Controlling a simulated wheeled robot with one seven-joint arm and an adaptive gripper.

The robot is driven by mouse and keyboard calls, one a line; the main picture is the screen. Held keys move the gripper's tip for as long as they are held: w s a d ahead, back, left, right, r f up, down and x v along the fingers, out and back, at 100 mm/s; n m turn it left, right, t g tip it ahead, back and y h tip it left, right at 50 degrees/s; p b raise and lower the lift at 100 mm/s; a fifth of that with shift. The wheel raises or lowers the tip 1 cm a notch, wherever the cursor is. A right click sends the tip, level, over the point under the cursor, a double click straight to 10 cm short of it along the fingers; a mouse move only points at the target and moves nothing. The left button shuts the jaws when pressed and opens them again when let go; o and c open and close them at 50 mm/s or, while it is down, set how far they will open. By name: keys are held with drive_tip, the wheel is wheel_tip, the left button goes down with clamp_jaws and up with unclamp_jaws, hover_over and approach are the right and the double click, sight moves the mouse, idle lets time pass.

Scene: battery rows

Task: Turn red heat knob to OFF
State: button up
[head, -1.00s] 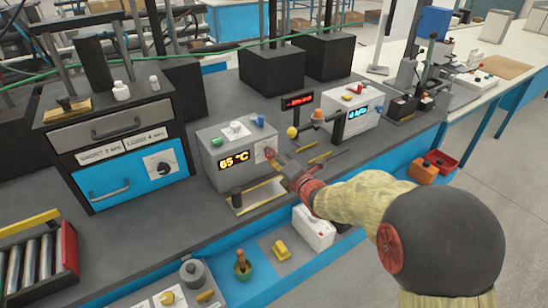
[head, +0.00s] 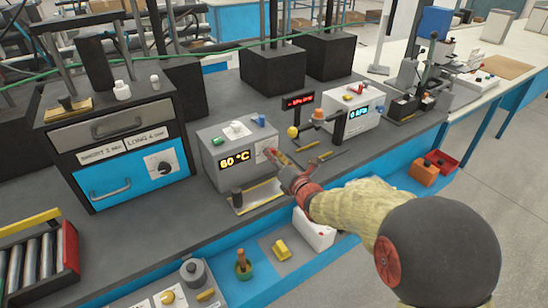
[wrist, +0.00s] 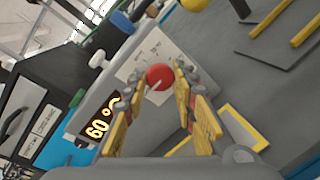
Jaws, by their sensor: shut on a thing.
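The red heat knob (wrist: 159,77) is on the front of a grey heater box (head: 212,149), over a pale dial plate (wrist: 137,72). The dial's labels are too small to read. A light pointer line shows on the knob, slanting to the lower right in the wrist view. The box's display (head: 235,160) reads 60 °C in yellow. My gripper (wrist: 160,88) is shut on the red knob, with one yellow finger on each side of it. In the head view my gripper (head: 274,157) hides most of the knob.
White (head: 235,128) and blue (head: 261,120) knobs stand on top of the box. A second white instrument (head: 352,116) and a red-lettered display (head: 298,101) stand to the right. A blue-drawer cabinet (head: 125,180) is to the left.

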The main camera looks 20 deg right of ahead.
drive_tip(key=shift+f, duration=0.15)
drive_tip(key=o, duration=1.1)
drive_tip(key=shift+o, duration=0.3)
drive_tip(key=shift+s, duration=0.15)
drive_tip(key=v, duration=1.1)
drive_tip(key=shift+s, duration=0.4)
drive_tip(key=shift+d, duration=0.1)
